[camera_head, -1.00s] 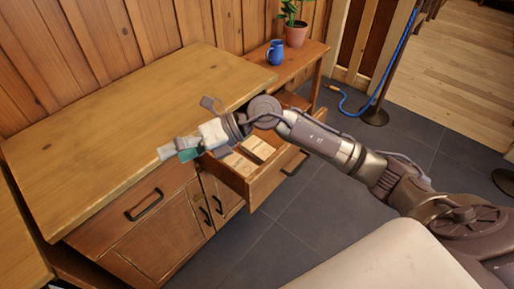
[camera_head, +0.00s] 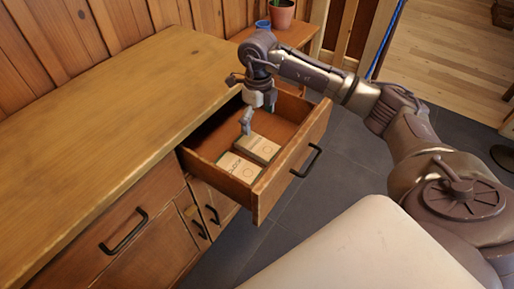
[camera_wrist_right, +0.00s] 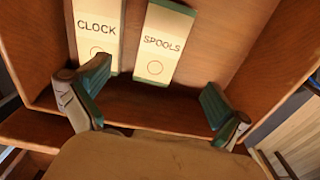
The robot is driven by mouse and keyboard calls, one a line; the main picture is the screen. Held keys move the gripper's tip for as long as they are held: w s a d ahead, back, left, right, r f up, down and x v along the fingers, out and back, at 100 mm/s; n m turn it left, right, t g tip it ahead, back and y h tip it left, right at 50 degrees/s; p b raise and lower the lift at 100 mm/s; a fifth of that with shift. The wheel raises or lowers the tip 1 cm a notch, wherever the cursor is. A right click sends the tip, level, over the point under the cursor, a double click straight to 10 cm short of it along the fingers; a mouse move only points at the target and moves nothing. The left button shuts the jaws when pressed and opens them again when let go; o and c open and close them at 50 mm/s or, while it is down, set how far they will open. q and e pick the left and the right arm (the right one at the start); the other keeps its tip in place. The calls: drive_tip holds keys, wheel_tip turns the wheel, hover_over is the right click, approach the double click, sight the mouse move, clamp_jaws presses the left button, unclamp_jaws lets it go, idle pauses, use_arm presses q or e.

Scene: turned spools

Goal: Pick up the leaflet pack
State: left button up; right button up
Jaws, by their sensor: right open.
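Two flat, pale packs lie side by side in an open wooden drawer (camera_head: 205,140). In the head view one pack (camera_head: 262,148) lies nearer the back right and the other (camera_head: 238,169) nearer the front. In the right wrist view one reads CLOCK (camera_wrist_right: 96,38) and the other SPOOLS (camera_wrist_right: 163,45); neither is marked as a leaflet pack. My right gripper (camera_head: 257,115) is open and empty, pointing down above the drawer, apart from the packs. My left gripper is out of view.
The cabinet's wooden top (camera_head: 110,110) stands left of the drawer and is bare. The drawer front with its black handle (camera_head: 307,160) faces the grey floor. A side table with a potted plant (camera_head: 281,14) and a blue jug (camera_head: 262,26) is behind.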

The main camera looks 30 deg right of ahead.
hover_over(258, 145)
wheel_tip(258, 145, down, 4)
drive_tip(key=shift+f, duration=0.2)
wheel_tip(258, 145, down, 5)
drive_tip(key=shift+d+r+b, duration=0.1)
drive_tip(key=shift+b, duration=0.2)
drive_tip(key=shift+f, duration=0.2)
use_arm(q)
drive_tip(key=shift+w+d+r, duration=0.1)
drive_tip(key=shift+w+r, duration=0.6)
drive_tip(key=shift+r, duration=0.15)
use_arm(e)
drive_tip(key=c, duration=1.3)
